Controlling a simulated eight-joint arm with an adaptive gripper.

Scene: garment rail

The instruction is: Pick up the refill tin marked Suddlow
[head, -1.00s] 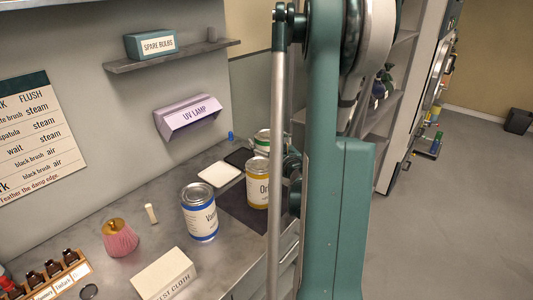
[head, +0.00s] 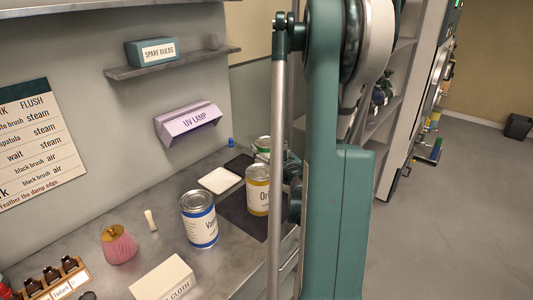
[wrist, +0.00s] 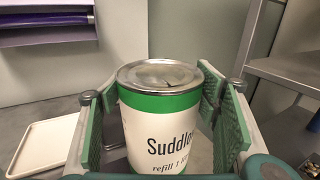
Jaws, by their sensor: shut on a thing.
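The Suddlow refill tin (wrist: 160,125) is white with a green band and a metal lid. It stands upright in the wrist view, its label facing the camera. My gripper (wrist: 158,110) is shut on it, with a green pad on each side. In the head view the tin (head: 262,145) shows only in part at the back of the counter, behind my arm. My gripper is mostly hidden there. The tin's base is out of sight, so I cannot tell whether it touches the counter.
A yellow-banded tin (head: 257,191) and a blue-banded tin (head: 199,220) stand nearer on the counter. A white tray (head: 220,180) lies left of the Suddlow tin. A purple UV lamp box (head: 188,122) is on the wall, below a shelf (head: 173,63).

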